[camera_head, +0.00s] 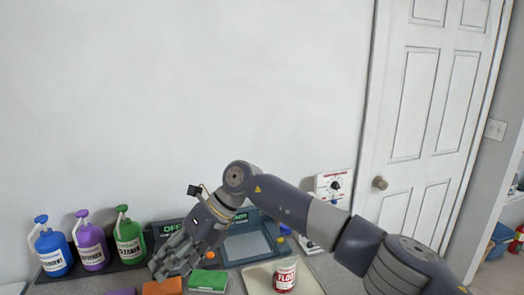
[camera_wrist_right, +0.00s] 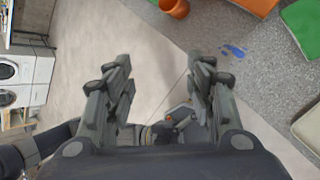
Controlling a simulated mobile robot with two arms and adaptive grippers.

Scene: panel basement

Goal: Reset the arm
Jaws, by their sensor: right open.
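My right arm reaches in from the lower right of the head view. Its gripper (camera_head: 174,262) hangs over the counter, left of the middle, in front of a dark panel. In the right wrist view the right gripper (camera_wrist_right: 160,85) has its two fingers wide apart with nothing between them. Below the fingers that view shows floor and the counter's edge. My left gripper is in neither view for certain.
Blue (camera_head: 53,250), purple (camera_head: 91,246) and green (camera_head: 129,240) pump bottles stand at the left. An orange block (camera_head: 163,287), a green block (camera_head: 208,280) and a red-labelled can (camera_head: 285,275) are near the gripper. A white door (camera_head: 425,120) is at the right.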

